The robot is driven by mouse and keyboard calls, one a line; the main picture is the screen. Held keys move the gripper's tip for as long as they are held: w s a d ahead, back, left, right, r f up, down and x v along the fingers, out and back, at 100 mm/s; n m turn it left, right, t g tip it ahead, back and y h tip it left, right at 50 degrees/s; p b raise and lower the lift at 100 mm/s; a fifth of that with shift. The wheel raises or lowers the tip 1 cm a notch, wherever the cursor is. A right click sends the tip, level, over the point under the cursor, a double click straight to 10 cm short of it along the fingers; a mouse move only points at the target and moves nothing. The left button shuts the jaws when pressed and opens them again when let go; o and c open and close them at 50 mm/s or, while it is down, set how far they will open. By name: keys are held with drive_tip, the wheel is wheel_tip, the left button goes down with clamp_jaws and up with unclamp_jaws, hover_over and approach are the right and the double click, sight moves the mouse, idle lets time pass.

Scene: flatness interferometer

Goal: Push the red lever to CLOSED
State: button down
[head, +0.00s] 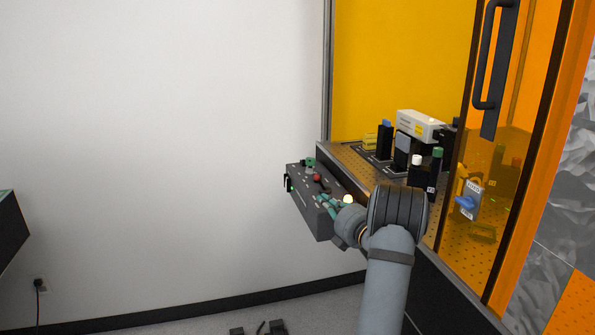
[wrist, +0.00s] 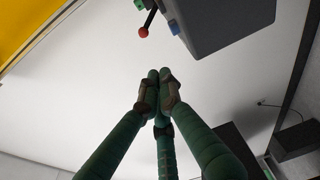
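The red lever is a dark rod with a red ball knob (head: 316,178) on the dark control box (head: 308,220) in the head view. In the wrist view its red knob (wrist: 143,32) hangs off the side of the box (wrist: 228,22) near the top. My gripper (head: 327,201) has teal-green fingers and is just right of and below the knob in the head view. In the wrist view the fingertips (wrist: 157,78) are drawn together with nothing between them, and a gap shows between them and the knob. I cannot read a CLOSED marking.
A green knob (head: 309,161) and a glowing yellowish button (head: 348,199) are also on the box. Right of it is an optical breadboard (head: 350,155) with instruments, behind an orange enclosure door with a black handle (head: 496,70). The space left of the box is open up to the white wall (head: 170,120).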

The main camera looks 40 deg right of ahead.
sight(321, 183)
drive_tip(key=w+d+p, duration=0.1)
drive_tip(key=w, duration=0.3)
drive_tip(key=w+d+p, duration=0.1)
drive_tip(key=w, duration=0.3)
drive_tip(key=w+d+p, duration=0.1)
drive_tip(key=w, duration=0.3)
drive_tip(key=shift+w+d+f, duration=0.15)
drive_tip(key=shift+w+f, duration=0.15)
drive_tip(key=shift+f, duration=0.1)
drive_tip(key=shift+s+d+r, duration=0.1)
drive_tip(key=shift+s+d, duration=0.2)
drive_tip(key=shift+d, duration=0.05)
